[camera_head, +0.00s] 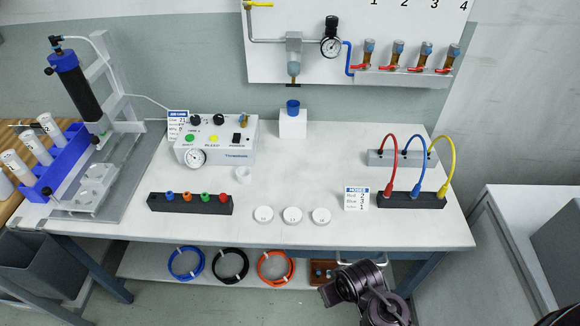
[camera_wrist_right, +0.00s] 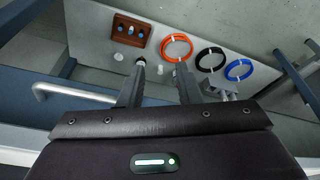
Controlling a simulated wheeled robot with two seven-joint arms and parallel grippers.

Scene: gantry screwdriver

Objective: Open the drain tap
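On the white wall board in the head view, a grey filter bowl (camera_head: 294,48) hangs from a pipe. Below it is a small brass fitting with a dark crosspiece (camera_head: 293,81), which looks like the drain tap; its setting is too small to tell. A blue-topped white container (camera_head: 293,120) stands under it on the table. My right arm shows dark at the lower right of the head view, at the table's front edge. In the right wrist view my right gripper (camera_wrist_right: 160,80) has its fingers apart with nothing held, pointing toward the lower shelf. My left gripper is not in view.
Several red-handled valves (camera_head: 398,68) and a gauge (camera_head: 331,38) are on the board. A control box (camera_head: 216,140) and hose blocks (camera_head: 412,200) stand on the table (camera_head: 330,165). The lower shelf (camera_wrist_right: 90,30) holds coiled hoses (camera_wrist_right: 177,47) and a brown block (camera_wrist_right: 131,29).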

